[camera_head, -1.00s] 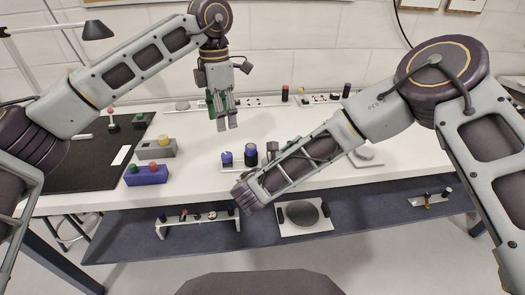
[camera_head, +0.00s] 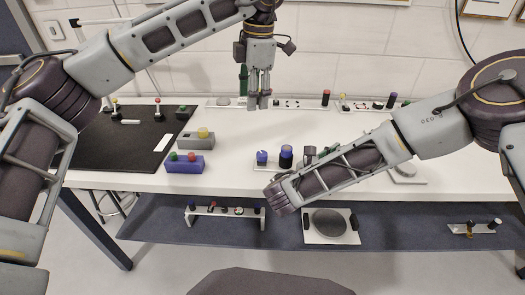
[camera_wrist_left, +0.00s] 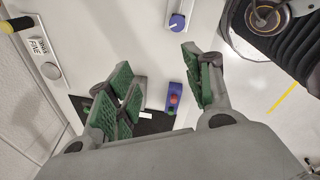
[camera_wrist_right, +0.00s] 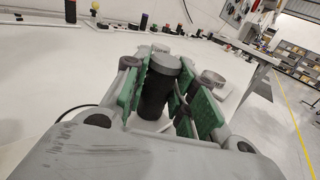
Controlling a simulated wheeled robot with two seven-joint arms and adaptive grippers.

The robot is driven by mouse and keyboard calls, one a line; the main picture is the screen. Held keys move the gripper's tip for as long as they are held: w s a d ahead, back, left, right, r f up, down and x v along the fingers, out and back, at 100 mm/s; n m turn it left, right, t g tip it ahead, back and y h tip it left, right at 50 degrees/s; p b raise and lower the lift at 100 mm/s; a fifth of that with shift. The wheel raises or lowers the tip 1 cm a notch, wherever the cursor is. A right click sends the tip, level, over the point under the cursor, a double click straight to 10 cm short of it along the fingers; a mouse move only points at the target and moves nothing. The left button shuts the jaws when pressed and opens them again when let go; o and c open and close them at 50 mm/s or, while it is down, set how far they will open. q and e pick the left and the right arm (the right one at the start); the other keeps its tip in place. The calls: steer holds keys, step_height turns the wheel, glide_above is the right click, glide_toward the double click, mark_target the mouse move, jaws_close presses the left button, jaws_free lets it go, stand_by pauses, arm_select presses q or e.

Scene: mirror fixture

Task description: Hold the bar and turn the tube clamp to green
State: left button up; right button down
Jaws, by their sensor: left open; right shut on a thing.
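My right gripper (camera_wrist_right: 165,105) is shut on a black upright cylinder with a grey top (camera_wrist_right: 158,90), which looks like the bar. In the head view my right forearm hides most of this grip. My left gripper (camera_head: 258,103) is open and empty above the back of the table; its green pads stand apart in the left wrist view (camera_wrist_left: 165,92). A small plate carries a blue knob (camera_head: 262,158) beside a dark blue-topped cylinder (camera_head: 286,156). The knob also shows in the left wrist view (camera_wrist_left: 177,22). I cannot tell which part is the tube clamp.
A purple button box (camera_head: 186,166) and a grey box with a yellow button (camera_head: 196,141) stand left of the knob plate, beside a black mat (camera_head: 115,150). Fixtures line the back edge. A lower shelf (camera_head: 380,225) holds more fixtures. The white front-left tabletop (camera_head: 225,185) is clear.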

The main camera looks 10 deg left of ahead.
arm_select(q)
steer(key=n+g+h, duration=0.1)
steer(key=n, duration=1)
glide_above(262, 154)
steer(key=shift+w+f, duration=0.1)
steer(key=shift+f, duration=2.65)
steer(key=shift+f, duration=0.15)
steer(key=shift+f, duration=5.85)
